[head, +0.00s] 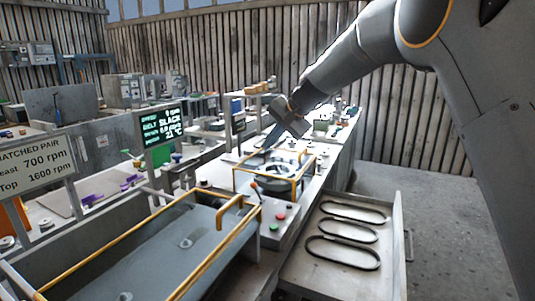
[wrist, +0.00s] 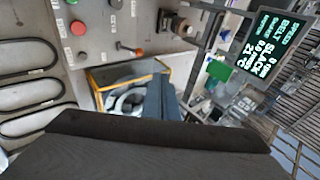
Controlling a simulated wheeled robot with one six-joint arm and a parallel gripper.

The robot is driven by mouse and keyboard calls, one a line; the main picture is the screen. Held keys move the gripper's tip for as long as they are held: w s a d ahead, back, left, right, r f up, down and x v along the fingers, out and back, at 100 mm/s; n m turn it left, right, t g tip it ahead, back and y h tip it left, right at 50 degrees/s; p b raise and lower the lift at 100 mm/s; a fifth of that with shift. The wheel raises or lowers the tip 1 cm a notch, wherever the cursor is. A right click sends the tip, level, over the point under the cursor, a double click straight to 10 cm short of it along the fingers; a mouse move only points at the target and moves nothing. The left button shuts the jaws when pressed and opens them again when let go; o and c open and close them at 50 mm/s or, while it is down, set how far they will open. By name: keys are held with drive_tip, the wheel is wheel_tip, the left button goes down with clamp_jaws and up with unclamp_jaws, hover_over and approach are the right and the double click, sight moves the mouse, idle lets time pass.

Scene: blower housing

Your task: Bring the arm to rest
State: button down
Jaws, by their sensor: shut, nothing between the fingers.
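My gripper (head: 269,143) hangs at the end of my arm, pointing down over the bench in the head view. Its dark fingers also show in the wrist view (wrist: 165,97), closed together with nothing seen between them. Below the fingertips is the yellow-framed housing (head: 300,181) with a round grey part inside. It also shows in the wrist view (wrist: 98,75), partly hidden behind the fingers. In the head view my gripper appears above the frame and apart from it.
An open drawer (head: 290,270) with three dark belts juts out at the front right. A screen (head: 161,124) reads "BELT SLACK". Red and green buttons (head: 275,226) sit on the bench edge. A yellow-railed cover (head: 150,262) stands at front left. Floor at right is clear.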

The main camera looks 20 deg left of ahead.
drive_tip(key=shift+r, duration=0.1)
drive_tip(key=s+d+f+h, duration=0.1)
drive_tip(key=s+d+f, duration=0.25)
drive_tip(key=d, duration=0.45)
drive_tip(key=s+d+f+h, duration=0.2)
drive_tip(key=s+d+f, duration=0.15)
drive_tip(key=d, duration=0.55)
drive_tip(key=s+d+f+h, duration=0.1)
drive_tip(key=s+d+f, duration=0.25)
drive_tip(key=d, duration=0.45)
drive_tip(key=s+d+f+n+g+h, duration=0.1)
drive_tip(key=s+d+f, duration=0.3)
drive_tip(key=s+d, duration=0.5)
drive_tip(key=s+d+f+n+g+h, duration=0.1)
drive_tip(key=s+d+f+h, duration=0.1)
drive_tip(key=s+d+f, duration=0.3)
drive_tip(key=s+d, duration=0.4)
drive_tip(key=s, duration=0.6)
drive_tip(key=shift+s+d, duration=0.25)
drive_tip(key=shift+s, duration=0.1)
drive_tip(key=shift+a+f, duration=0.1)
drive_tip(key=shift+a, duration=0.05)
